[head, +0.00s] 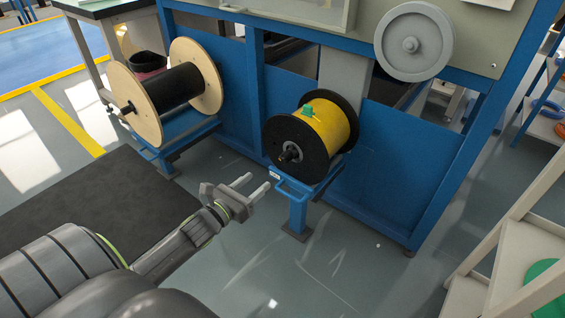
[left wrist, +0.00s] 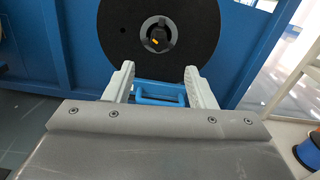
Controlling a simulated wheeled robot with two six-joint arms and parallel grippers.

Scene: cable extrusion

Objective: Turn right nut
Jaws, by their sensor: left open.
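The right nut is a dark hub nut (head: 289,154) at the centre of the black flange of the yellow-wound spool (head: 325,124). In the left wrist view the nut (left wrist: 157,35) sits above and between my finger tips, on the black flange (left wrist: 192,38). My left gripper (head: 255,184) is open and empty, pointing at the spool from the front left. It is apart from the nut and lower in the picture. In the left wrist view my left gripper (left wrist: 160,70) shows both fingers spread. My right gripper is not in view.
A blue stand with a handle (head: 293,188) carries the spool; the handle (left wrist: 160,92) shows between my fingers. A wooden-flanged spool (head: 146,110) of black cable stands left. A blue machine frame (head: 385,165) is behind. Light shelves (head: 510,250) stand right. The front floor (head: 330,270) is clear.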

